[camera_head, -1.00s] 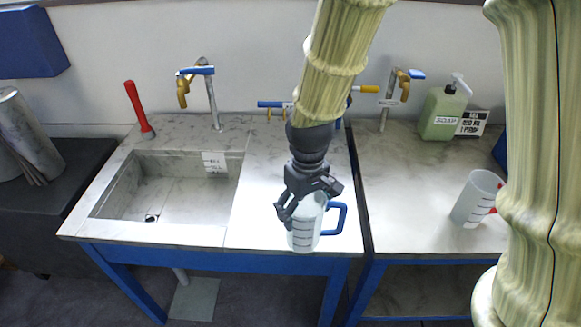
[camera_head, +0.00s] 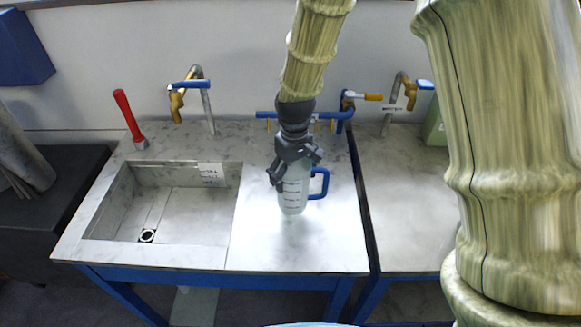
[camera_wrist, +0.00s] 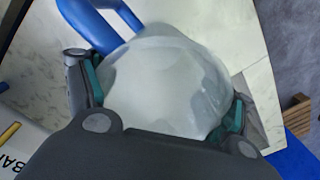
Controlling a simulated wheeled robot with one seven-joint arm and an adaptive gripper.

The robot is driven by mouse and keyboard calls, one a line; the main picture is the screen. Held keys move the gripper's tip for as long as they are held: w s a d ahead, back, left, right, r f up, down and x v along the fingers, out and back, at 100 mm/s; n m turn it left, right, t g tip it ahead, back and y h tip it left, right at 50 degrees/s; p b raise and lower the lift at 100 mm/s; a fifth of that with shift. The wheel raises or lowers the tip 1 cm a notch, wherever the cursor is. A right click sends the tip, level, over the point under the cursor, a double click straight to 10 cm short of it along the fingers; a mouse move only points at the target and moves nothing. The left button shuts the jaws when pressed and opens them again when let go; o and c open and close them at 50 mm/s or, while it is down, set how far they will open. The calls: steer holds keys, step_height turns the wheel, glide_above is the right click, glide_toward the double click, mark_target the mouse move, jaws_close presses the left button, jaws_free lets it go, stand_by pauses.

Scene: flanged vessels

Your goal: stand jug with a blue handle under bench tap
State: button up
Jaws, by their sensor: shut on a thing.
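The jug with a blue handle (camera_head: 292,193) is a translucent cup with dark level marks, held upright over the marble bench top right of the sink. Its blue handle (camera_head: 320,183) points right. My gripper (camera_head: 292,168) is shut around the jug's upper body; in the wrist view the two fingers (camera_wrist: 163,98) press on both sides of the jug (camera_wrist: 165,75). Whether its base touches the bench is hard to tell. A tap with a blue lever (camera_head: 190,85) rises behind the sink, its brass spout facing forward. Another tap with a brass spout (camera_head: 408,92) stands on the right bench.
The sink basin (camera_head: 165,200) opens left of the jug. A red-handled tool (camera_head: 128,115) stands at its back left. A blue pipe with a yellow-handled valve (camera_head: 345,108) runs along the wall behind my gripper. A green soap bottle (camera_head: 436,125) is partly hidden by my arm.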

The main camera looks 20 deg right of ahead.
steer(key=w, duration=0.1)
steer(key=w+p, duration=0.1)
steer(key=w, duration=0.1)
steer(key=w+f+p, duration=0.1)
steer(key=shift+w+d, duration=0.2)
steer(key=shift+d, duration=0.2)
step_height(320, 180, down, 3)
steer(key=shift+w+r+p, duration=0.1)
steer(key=shift+r+p, duration=0.1)
steer(key=shift+p, duration=0.6)
steer(key=o, duration=1.4)
steer(key=shift+f, duration=0.15)
steer(key=shift+r, duration=0.2)
